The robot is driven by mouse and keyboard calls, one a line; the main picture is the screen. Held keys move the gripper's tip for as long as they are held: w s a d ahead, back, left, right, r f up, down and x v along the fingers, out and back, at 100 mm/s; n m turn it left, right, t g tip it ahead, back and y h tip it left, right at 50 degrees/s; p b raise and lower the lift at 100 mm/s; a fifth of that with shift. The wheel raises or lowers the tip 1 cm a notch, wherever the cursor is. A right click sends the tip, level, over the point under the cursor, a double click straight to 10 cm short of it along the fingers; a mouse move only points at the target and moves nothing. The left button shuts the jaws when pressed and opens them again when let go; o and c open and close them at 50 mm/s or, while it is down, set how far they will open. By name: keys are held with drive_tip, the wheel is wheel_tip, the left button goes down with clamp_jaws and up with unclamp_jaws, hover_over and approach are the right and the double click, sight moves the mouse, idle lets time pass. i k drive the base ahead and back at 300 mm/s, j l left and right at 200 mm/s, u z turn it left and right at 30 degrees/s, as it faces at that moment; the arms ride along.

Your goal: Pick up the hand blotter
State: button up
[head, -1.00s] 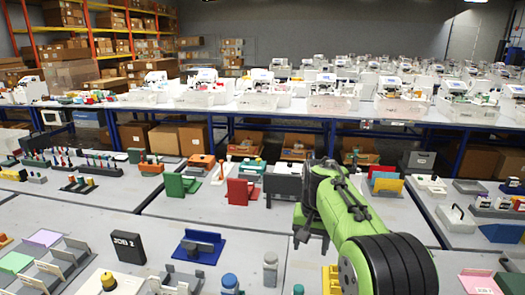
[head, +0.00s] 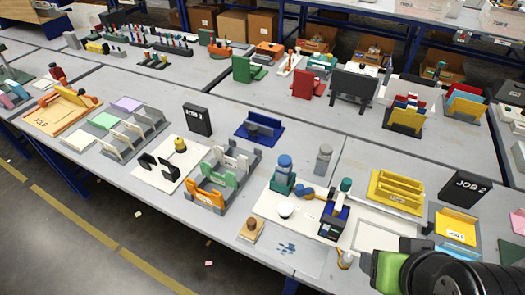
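A small wooden block with a round brown knob (head: 250,229), which looks like the hand blotter, sits at the front edge of the table. It is left of a pale sheet with blue-grey marks. My green and black arm enters at the lower right. The dark end near my gripper (head: 415,246) is well to the right of the block and apart from it. The fingers do not show clearly, so I cannot tell whether they are open or shut.
A white board (head: 268,205) holds blue bottles, a white round pot and a dark stamp-like device, just behind the block. An orange and grey rack (head: 205,195) stands to the left.

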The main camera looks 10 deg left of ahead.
sight(251, 231)
drive_tip(key=k+j+u, duration=0.15)
drive_tip(key=u, duration=0.85)
